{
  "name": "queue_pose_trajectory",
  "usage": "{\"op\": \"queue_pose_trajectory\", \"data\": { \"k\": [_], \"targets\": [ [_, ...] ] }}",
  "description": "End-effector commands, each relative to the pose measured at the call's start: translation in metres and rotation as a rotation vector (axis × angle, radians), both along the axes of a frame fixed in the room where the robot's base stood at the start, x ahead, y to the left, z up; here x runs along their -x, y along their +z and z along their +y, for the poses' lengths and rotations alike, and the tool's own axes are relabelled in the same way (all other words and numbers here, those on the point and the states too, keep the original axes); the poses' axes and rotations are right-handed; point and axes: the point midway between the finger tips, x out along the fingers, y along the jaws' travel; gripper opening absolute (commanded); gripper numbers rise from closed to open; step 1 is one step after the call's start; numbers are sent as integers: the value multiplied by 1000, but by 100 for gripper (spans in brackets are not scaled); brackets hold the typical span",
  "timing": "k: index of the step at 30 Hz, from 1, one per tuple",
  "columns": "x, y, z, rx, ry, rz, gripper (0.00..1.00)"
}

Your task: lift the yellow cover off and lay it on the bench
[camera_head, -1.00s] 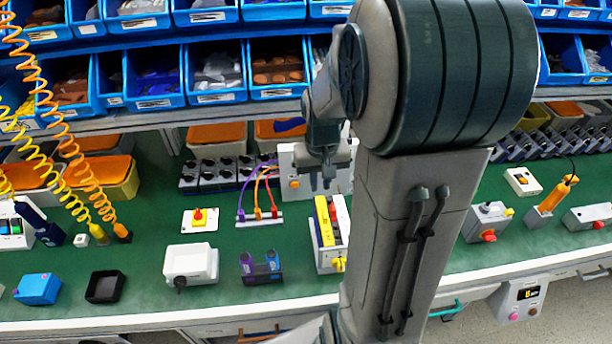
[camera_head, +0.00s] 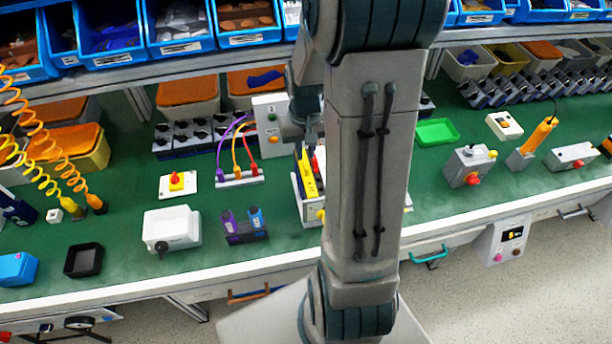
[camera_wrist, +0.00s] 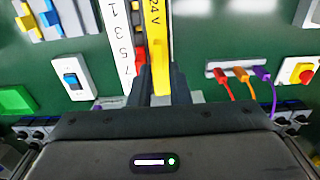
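The yellow cover (camera_head: 308,178) is a long narrow strip at the white box (camera_head: 300,206) near the middle of the bench. In the wrist view the cover (camera_wrist: 156,35) carries "24V" lettering and runs down between my fingertips. My gripper (camera_wrist: 161,88) has one dark finger close on each side of the cover's near end and looks shut on it. A red part (camera_wrist: 140,57) and a white strip with numbers (camera_wrist: 118,40) lie beside the cover. My arm hides part of the box in the head view; I cannot tell whether the cover is clear of it.
Left of the box stand a purple-and-blue holder (camera_head: 243,227), a white box with a dark knob (camera_head: 171,229) and a cable block (camera_head: 240,178). A green tray (camera_head: 436,132) lies to the right. Bare green bench shows at the front right of my arm.

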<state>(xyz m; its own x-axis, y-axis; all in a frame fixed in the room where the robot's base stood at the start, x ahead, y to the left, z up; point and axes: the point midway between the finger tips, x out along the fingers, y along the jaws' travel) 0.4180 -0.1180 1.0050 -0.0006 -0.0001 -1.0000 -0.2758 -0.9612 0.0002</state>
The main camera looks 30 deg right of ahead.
Motion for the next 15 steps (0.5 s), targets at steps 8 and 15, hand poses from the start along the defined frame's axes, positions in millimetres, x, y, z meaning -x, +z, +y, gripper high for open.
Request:
{"op": "queue_pose_trajectory", "data": {
  "k": [8,15],
  "targets": [
    [1,-22,-1,-1,-2,2,16],
    [1,-52,-2,0,-1,1,16]
  ]
}}
